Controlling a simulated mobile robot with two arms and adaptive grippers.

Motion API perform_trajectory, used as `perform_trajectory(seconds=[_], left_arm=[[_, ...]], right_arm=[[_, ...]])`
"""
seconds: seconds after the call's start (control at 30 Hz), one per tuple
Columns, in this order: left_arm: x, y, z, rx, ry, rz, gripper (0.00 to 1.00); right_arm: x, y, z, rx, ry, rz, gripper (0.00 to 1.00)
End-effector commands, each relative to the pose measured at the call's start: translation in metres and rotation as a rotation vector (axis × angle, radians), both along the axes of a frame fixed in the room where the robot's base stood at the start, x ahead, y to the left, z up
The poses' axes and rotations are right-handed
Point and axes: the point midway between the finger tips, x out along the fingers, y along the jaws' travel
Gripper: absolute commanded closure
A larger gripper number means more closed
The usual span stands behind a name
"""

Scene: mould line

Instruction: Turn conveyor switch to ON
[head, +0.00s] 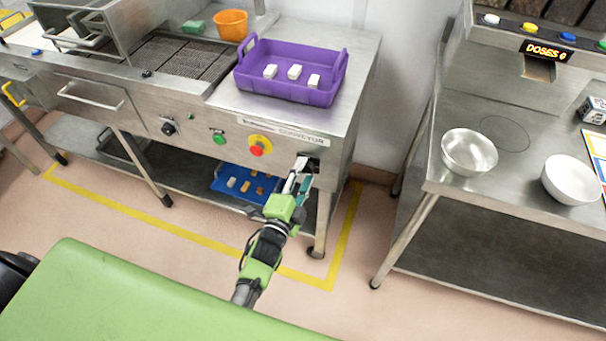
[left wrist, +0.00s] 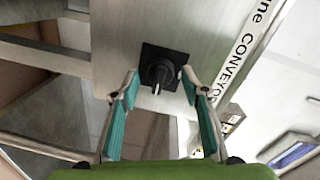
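The conveyor switch (left wrist: 160,75) is a black rotary knob on a dark square plate, on the steel front panel beside the "CONVEYOR" lettering. In the left wrist view it sits ahead of my left gripper (left wrist: 157,88), between the tips of the two spread, teal-padded fingers. The fingers are apart from the knob on both sides. In the head view my left gripper (head: 300,178) reaches up to the right end of the panel and largely hides the switch. The switch's ON and OFF marks cannot be read. My right gripper is not in view.
A red emergency button (head: 257,149) on yellow and a green button (head: 219,137) are left of the switch. A purple crate (head: 290,90) with white pieces stands on top. A blue tray (head: 222,184) lies on the lower shelf. A steel table (head: 480,190) with bowls stands right.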

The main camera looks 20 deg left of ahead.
Motion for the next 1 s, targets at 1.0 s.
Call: perform_trajectory(seconds=[1.0], left_arm=[[-0.075,0.003,0.005,-0.001,-0.001,-0.001,0.58]], right_arm=[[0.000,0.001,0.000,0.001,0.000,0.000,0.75]])
